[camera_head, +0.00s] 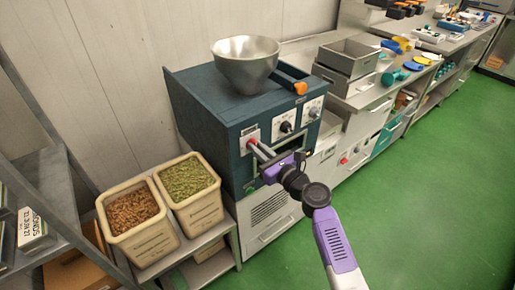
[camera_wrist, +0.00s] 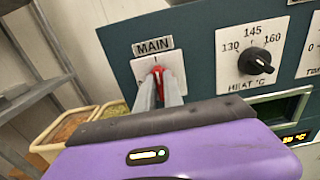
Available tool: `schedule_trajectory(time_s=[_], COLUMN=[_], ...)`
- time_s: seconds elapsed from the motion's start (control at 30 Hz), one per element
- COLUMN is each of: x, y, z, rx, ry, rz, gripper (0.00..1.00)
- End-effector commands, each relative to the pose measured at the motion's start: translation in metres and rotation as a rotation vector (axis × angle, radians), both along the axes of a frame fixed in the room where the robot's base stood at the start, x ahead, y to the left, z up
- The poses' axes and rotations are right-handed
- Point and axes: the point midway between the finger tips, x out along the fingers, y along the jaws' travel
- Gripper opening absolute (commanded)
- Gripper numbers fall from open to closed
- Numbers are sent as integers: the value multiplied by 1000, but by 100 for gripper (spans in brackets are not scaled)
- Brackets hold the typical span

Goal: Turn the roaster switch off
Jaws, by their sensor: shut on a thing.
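The roaster (camera_head: 215,110) is a dark blue-green box on a metal cabinet. Its main switch (camera_wrist: 157,72) is red, on a white plate under the label MAIN in the wrist view. My gripper (camera_wrist: 158,88) is at this switch, with its two grey fingers on either side of the red part, shut on it. In the head view my gripper (camera_head: 258,147) reaches the left of the front panel. The fingers hide most of the switch, so its on or off position cannot be told.
A black heat knob (camera_wrist: 255,61) and a lit display (camera_wrist: 294,138) lie to the right on the panel. A metal bowl (camera_head: 246,62) stands on top. Bins of nuts (camera_head: 150,243) and green pieces (camera_head: 205,221) stand left. The green floor (camera_head: 400,200) is clear.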

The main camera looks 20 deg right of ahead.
Motion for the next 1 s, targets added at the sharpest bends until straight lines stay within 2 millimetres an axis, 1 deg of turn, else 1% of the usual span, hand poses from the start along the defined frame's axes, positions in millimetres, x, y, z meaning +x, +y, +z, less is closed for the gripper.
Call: schedule_trajectory(time_s=[0.17, 0.37, 0.57, 1.0], x=[0, 0, -1, -1], y=[0, 1, 2, 3], z=[-1, -3, -4, -5], rx=[-27, -118, -274, -673], ry=[-9, -38, -89, -219], rz=[1, 0, 0, 0], gripper=[0, 0, 0, 0])
